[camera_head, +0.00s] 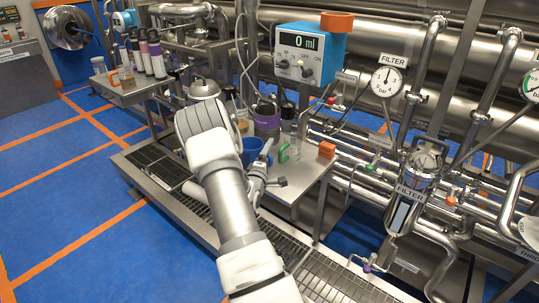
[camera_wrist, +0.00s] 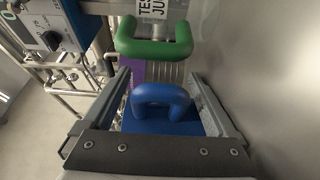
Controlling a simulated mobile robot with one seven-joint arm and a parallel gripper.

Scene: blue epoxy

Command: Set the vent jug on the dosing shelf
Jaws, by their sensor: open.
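In the wrist view a blue handle (camera_wrist: 163,95) on a blue body stands between the fingers of my open gripper (camera_wrist: 160,78), with the jaws not closed on it. Just beyond it is a green handle (camera_wrist: 153,40), with a white label partly reading "TEST JU" above. In the head view a blue jug (camera_head: 251,148) stands beside my gripper (camera_head: 268,172), partly hidden by my arm. A clear jug with a green handle (camera_head: 284,154) stands to its right. No label reading "vent" is legible. The steel shelf (camera_head: 306,181) holds these jugs; I cannot tell whether it is the dosing shelf.
A purple-banded vessel (camera_head: 266,113) stands behind the jugs. An orange block (camera_head: 327,150) sits at the shelf's right edge. A dosing unit (camera_head: 310,55) reading "0 ml" is above. Pipes and a filter housing (camera_head: 406,204) crowd the right. Another bench (camera_head: 133,91) with bottles stands left.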

